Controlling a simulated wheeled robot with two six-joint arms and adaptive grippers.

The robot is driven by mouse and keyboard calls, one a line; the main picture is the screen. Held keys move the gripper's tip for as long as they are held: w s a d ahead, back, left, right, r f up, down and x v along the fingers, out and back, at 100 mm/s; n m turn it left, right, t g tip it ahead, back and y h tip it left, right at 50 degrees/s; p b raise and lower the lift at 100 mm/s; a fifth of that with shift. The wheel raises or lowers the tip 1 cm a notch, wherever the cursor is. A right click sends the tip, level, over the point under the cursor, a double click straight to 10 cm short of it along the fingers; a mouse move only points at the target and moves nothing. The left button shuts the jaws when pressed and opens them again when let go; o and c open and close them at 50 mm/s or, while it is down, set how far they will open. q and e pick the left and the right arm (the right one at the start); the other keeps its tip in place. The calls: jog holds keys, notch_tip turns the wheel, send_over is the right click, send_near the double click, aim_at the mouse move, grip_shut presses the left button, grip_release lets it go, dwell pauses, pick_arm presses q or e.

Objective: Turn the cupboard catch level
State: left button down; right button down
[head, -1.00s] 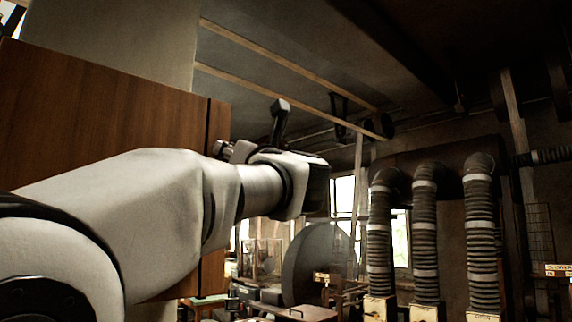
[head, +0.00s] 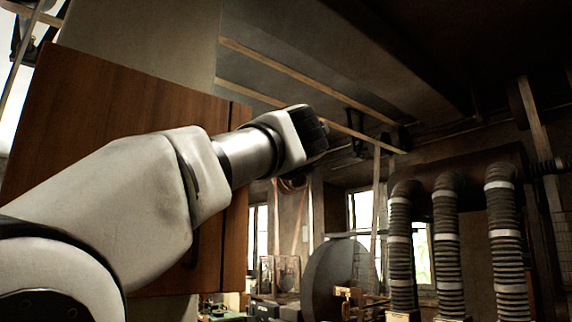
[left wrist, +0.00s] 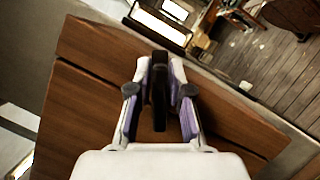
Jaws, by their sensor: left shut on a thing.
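The brown wooden cupboard (head: 125,105) fills the left of the head view, partly behind my left arm. In the left wrist view its wooden face (left wrist: 95,95) lies under my left gripper (left wrist: 159,92). The gripper's two purple-padded fingers are shut on a dark, narrow catch (left wrist: 159,85), which stands between them and runs along the picture's vertical. I cannot tell from this whether the catch is level. My right gripper is in neither view.
A dark seam (left wrist: 85,78) crosses the cupboard face. Ribbed ducts (head: 448,240) and a large grey disc (head: 335,270) stand farther back at the right. A wooden floor (left wrist: 275,70) shows beyond the cupboard's edge. The space right of my wrist looks open.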

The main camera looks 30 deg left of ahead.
pick_arm(q)
jog(key=m+h+p, duration=0.1)
jog(key=m, duration=0.3)
jog(key=shift+f, duration=0.1)
jog(key=shift+w+f+m+g+h+p, duration=0.15)
jog(key=shift+m+g+h+p, duration=0.25)
jog(key=shift+m, duration=0.4)
jog(key=shift+f, duration=0.15)
jog(key=c, duration=1.2)
grip_release()
jog(key=shift+o, duration=0.2)
